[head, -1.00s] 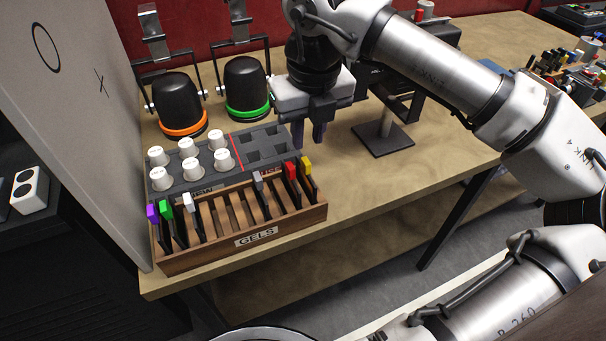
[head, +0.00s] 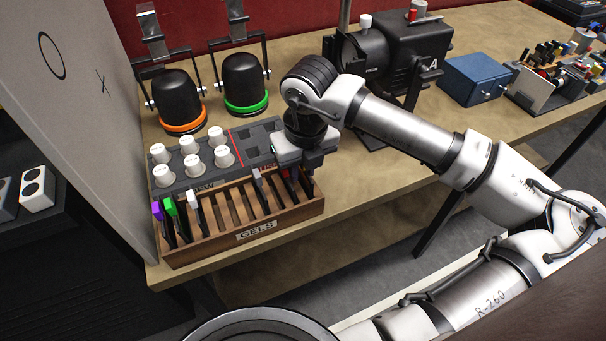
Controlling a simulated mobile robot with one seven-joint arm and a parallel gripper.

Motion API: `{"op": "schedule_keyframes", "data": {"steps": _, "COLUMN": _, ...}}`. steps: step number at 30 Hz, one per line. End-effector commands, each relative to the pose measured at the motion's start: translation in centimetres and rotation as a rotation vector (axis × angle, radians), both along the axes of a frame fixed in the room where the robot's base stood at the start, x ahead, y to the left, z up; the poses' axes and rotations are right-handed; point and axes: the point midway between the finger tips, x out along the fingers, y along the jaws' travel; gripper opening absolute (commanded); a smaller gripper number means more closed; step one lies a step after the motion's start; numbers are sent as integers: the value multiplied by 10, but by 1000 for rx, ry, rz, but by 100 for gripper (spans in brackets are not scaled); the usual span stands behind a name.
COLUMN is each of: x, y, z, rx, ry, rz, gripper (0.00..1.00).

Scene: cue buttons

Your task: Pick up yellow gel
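The wooden gel rack (head: 256,235), labelled GELS, stands at the front edge of the table. My gripper (head: 302,170) is low over the rack's right end, pointing down. The yellow gel, seen at that end a second ago, is hidden behind my gripper. The red gel beside it is almost wholly covered too. Whether the fingers are open or shut, or touch the yellow gel, cannot be told.
Purple (head: 157,210), green (head: 169,206) and white (head: 193,197) gels stand at the rack's left; a grey gel (head: 257,173) is near my gripper. Behind is a dark tray (head: 170,180) with white-capped pieces. Two black lamps (head: 178,98) (head: 245,82) stand farther back. A black projector-like device (head: 405,45) stands at the back.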

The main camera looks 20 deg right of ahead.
Motion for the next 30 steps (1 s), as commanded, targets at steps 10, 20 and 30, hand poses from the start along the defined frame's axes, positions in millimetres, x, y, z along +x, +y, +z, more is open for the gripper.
{"op": "schedule_keyframes", "data": {"steps": 10, "x": 0, "y": 0, "z": 0, "rx": 0, "ry": 0, "rz": 0, "gripper": 0}}
{"op": "schedule_keyframes", "data": {"steps": 20, "x": 1, "y": 0, "z": 5, "rx": -1, "ry": 1, "rz": 0, "gripper": 0}}
{"op": "schedule_keyframes", "data": {"steps": 30, "x": 3, "y": 0, "z": 59, "rx": -2, "ry": -1, "rz": 1, "gripper": 0}}
